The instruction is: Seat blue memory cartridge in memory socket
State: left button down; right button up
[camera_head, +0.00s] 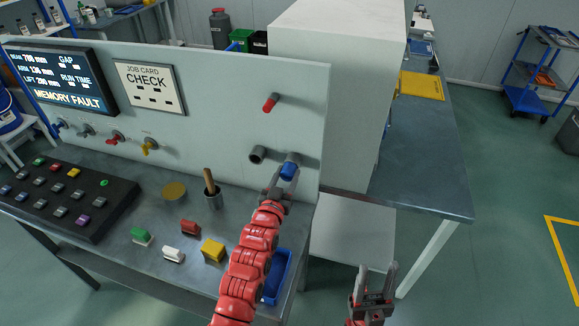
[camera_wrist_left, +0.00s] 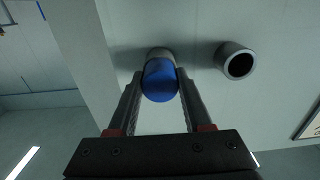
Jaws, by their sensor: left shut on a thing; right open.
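The blue memory cartridge (camera_head: 288,171) is at the mouth of the right one of two grey round sockets (camera_head: 292,157) on the pale panel. My left gripper (camera_head: 281,180) is shut on the cartridge. In the left wrist view the blue cartridge (camera_wrist_left: 160,82) sits between both fingers, lined up with the grey socket (camera_wrist_left: 158,53) behind it. How deep it sits in the socket cannot be told. The other socket (camera_head: 257,155) is empty and also shows in the wrist view (camera_wrist_left: 238,65). My right gripper (camera_head: 377,283) is open and empty, low and right of the table.
A red-tipped peg (camera_head: 270,103) sticks out above the sockets. The screen (camera_head: 58,80) reads MEMORY FAULT.

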aim_at(287, 176)
pick_arm(q)
jog(key=shift+s+a, duration=0.2)
jog(key=shift+s, duration=0.25)
jog(key=shift+v, duration=2.2)
jog(key=shift+s, duration=0.25)
jog(key=shift+v, duration=2.2)
jog(key=c, duration=0.8)
grip_release()
jog(key=shift+r, duration=0.1)
jog(key=shift+c, duration=0.2)
grip_shut()
jog(key=shift+w+a, duration=0.1)
